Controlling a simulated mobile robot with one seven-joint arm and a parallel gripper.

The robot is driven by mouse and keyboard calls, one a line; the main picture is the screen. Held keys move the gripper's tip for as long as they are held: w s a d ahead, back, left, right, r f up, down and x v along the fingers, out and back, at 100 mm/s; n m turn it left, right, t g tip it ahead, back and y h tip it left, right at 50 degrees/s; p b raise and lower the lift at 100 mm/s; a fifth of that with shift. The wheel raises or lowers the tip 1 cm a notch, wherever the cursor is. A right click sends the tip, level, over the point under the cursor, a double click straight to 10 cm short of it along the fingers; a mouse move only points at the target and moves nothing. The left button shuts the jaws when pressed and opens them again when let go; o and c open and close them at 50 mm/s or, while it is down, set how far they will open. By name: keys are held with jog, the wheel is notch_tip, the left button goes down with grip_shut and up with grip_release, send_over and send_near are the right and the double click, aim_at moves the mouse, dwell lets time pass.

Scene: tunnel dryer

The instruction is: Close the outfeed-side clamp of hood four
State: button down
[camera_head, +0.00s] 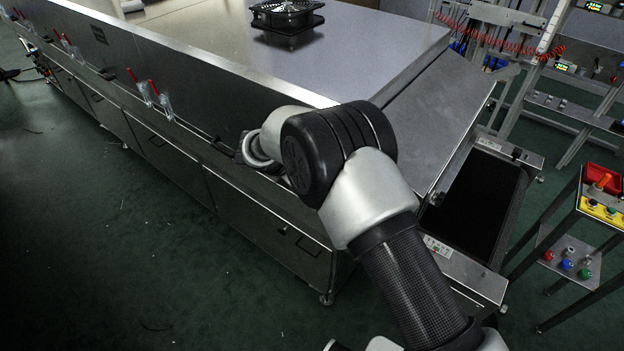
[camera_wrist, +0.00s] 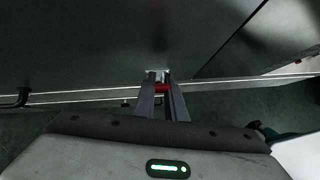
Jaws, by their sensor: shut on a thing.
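In the wrist view my gripper (camera_wrist: 163,98) reaches to the lower edge of a dark hood panel. Its two fingers are closed around a red clamp handle (camera_wrist: 162,88). A small pale metal part of the clamp (camera_wrist: 157,74) shows just beyond the fingertips against the panel. The fingers hide most of the clamp, so its latch state is unclear. In the head view my arm covers the gripper and this clamp at the near right end of the dryer's long side (camera_head: 235,95). Other red-handled clamps (camera_head: 155,88) stand along that side to the left.
A black fan (camera_head: 287,18) sits on the dryer top. A dark conveyor belt (camera_head: 470,205) extends from the right end. A control stand (camera_head: 603,205) with coloured buttons and a rack (camera_head: 570,105) are at right. Green floor (camera_head: 110,250) is open at left front.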

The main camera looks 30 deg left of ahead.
jog(key=shift+w+g, duration=0.2)
jog(key=shift+g, duration=0.1)
jog(key=c, duration=1.8)
grip_release()
jog(key=b+v, duration=0.1)
jog(key=v, duration=1.6)
jog(key=shift+s, duration=0.2)
jog(key=shift+r, duration=0.15)
